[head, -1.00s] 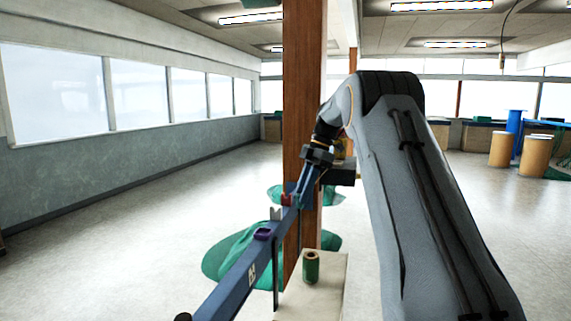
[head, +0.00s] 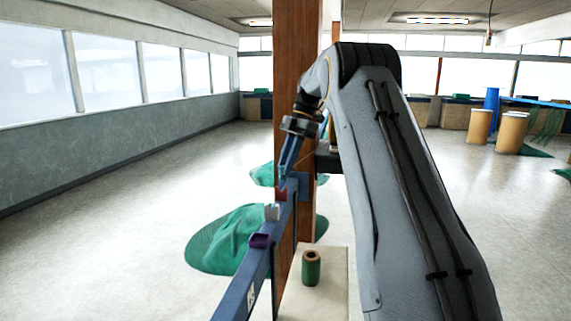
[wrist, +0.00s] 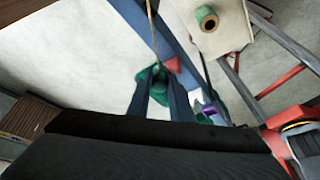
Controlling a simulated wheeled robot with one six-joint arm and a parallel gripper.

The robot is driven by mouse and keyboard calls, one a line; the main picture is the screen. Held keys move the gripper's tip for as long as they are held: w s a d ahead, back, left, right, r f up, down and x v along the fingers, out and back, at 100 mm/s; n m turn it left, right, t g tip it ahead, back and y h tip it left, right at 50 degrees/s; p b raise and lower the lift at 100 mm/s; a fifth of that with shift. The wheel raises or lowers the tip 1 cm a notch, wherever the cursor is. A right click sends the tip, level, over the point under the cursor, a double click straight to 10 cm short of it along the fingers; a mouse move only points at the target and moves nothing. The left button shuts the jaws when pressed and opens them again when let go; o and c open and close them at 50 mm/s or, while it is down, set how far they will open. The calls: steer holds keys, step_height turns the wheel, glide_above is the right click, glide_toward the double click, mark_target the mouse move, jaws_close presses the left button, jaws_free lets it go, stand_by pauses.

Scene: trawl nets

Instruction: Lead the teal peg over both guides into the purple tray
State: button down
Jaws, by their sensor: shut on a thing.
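My gripper (head: 284,178) is shut just above the blue rail, close to the red guide (head: 281,195). In the wrist view my fingers (wrist: 160,82) hang with a thin cord running to their tips. The teal peg is barely discernible between the fingertips, against green netting. The red guide also shows in the wrist view (wrist: 173,65), just beyond the tips. A pale grey guide (head: 272,212) stands on the rail nearer the camera. The purple tray (head: 259,241) sits further along the rail towards the camera; it partly shows in the wrist view (wrist: 208,108).
The blue rail (head: 243,281) runs beside a brown post (head: 297,100). A green spool (head: 311,268) stands on a pale stand (head: 334,285) right of the rail. Green netting (head: 226,240) lies on the floor. Open floor (head: 130,240) lies to the left.

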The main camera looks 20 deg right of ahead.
steer(key=shift+s+a+b, duration=2.4)
steer(key=shift+s+a, duration=1.5)
steer(key=shift+s, duration=1.5)
steer(key=shift+s+a+b, duration=2.4)
steer(key=shift+s+a, duration=1.5)
steer(key=shift+s, duration=1.45)
steer(key=shift+f+b, duration=1.15)
steer(key=shift+f, duration=1.3)
steer(key=shift+w+d, duration=0.1)
steer(key=shift+d, duration=0.05)
steer(key=shift+f, duration=0.15)
steer(key=c, duration=1.5)
jaws_free()
